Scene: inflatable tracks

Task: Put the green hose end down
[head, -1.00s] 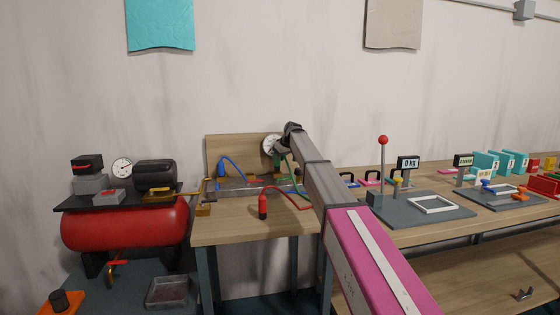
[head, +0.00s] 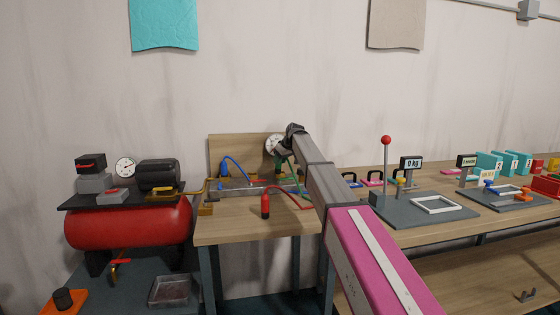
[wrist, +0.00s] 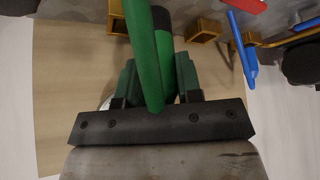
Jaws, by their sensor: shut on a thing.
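The green hose end (wrist: 163,52), with a black tip, is between the fingers of my gripper (wrist: 157,78) in the wrist view. The fingers are shut on it, and the green hose (wrist: 143,40) passes in front of it. In the head view the green hose (head: 291,164) hangs by my wrist, above the back of the wooden bench (head: 235,232). My arm hides much of the gripper there.
A red hose end (head: 265,206) stands on the bench front and a blue one (head: 225,168) at the back left. Brass brackets (wrist: 203,28) are near the gripper. A gauge (head: 273,144) is behind my wrist. The bench's front left is clear.

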